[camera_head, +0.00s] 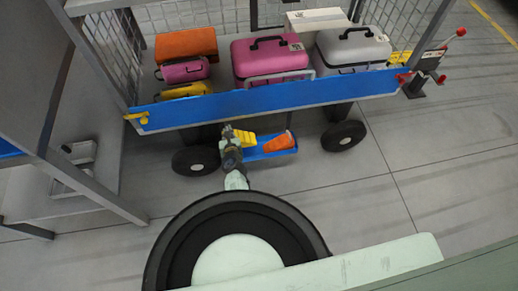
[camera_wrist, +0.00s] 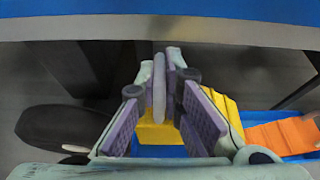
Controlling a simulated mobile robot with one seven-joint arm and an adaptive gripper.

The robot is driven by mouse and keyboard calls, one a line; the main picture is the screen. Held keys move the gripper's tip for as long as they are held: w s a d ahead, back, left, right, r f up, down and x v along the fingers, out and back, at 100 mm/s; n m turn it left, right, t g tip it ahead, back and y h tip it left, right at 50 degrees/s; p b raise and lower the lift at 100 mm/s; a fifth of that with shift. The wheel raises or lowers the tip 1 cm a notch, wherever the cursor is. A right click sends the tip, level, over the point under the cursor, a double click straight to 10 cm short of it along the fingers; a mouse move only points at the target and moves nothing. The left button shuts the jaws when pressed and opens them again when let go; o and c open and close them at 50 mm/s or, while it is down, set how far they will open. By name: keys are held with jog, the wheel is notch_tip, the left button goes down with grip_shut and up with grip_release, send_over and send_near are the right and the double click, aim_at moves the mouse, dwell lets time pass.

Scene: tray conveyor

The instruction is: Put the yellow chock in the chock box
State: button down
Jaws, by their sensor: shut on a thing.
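The yellow chock (camera_head: 246,138) is held by my gripper (camera_head: 232,145), low beside the luggage cart's lower edge. In the wrist view my gripper (camera_wrist: 162,100) has its two purple-padded fingers on either side of the chock (camera_wrist: 229,108), and they hide part of it. The blue chock box (camera_head: 270,154) lies below and to the right of my gripper, and its blue floor also shows under the chock in the wrist view (camera_wrist: 160,151). I cannot tell whether the chock touches the box. An orange chock (camera_head: 279,142) sits in the right part of the box.
The cart's blue side rail (camera_head: 270,101) runs just above my gripper. Black wheels stand left (camera_head: 196,160) and right (camera_head: 344,135) of the box. Several suitcases, including a pink one (camera_head: 268,60), lie on the cart. A grey shelf (camera_head: 85,190) stands at left.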

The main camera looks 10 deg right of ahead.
jog(key=shift+w+d, duration=0.15)
jog(key=shift+w, duration=0.05)
notch_tip(320, 180, down, 10)
jog(key=b, duration=1)
jog(key=shift+f, duration=0.25)
jog(key=c, duration=1.7)
grip_release()
